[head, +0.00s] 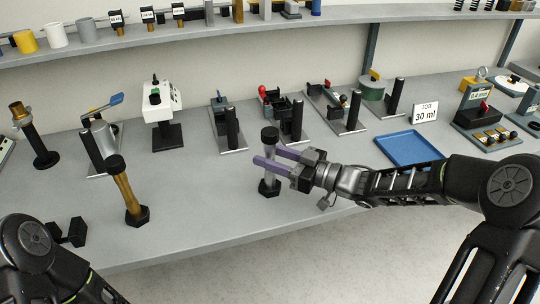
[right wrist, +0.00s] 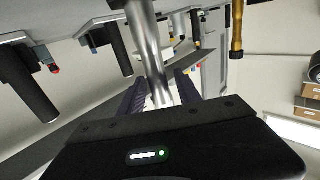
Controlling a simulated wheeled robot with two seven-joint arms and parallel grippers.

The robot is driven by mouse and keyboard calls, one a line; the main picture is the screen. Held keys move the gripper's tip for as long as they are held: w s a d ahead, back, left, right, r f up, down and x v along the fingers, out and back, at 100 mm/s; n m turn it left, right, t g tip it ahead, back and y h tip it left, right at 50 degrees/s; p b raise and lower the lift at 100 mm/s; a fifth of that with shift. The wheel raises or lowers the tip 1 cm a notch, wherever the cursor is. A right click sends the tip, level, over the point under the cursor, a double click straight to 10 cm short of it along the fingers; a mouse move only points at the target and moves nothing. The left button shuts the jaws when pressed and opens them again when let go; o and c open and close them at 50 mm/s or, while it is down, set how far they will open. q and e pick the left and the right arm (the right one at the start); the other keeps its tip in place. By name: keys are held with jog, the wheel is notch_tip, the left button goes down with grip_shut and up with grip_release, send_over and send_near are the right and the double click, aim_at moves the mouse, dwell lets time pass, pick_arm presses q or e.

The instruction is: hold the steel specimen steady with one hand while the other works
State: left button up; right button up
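The steel specimen (head: 269,176) stands upright near the bench's front edge, with a black cap and black base. Its bare shaft (right wrist: 148,45) also shows in the right wrist view. My right gripper (head: 266,156) reaches in from the right, its purple fingers on either side of the shaft. In the right wrist view the fingers (right wrist: 160,88) flank the shaft with a thin gap, so it looks open around it. My left gripper (head: 67,232) seems to be the dark shape at lower left; its fingers cannot be made out.
A brass-coloured specimen (head: 126,193) stands upright left of the steel one. Several fixtures with black posts (head: 232,130) line the bench behind. The bench front between the two specimens is clear.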

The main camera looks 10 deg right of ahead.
jog(key=shift+o, duration=0.5)
jog(key=shift+d+r, duration=0.1)
jog(key=shift+r, duration=0.05)
jog(key=v, duration=1.2)
jog(key=shift+b, duration=0.4)
jog(key=shift+s, duration=0.1)
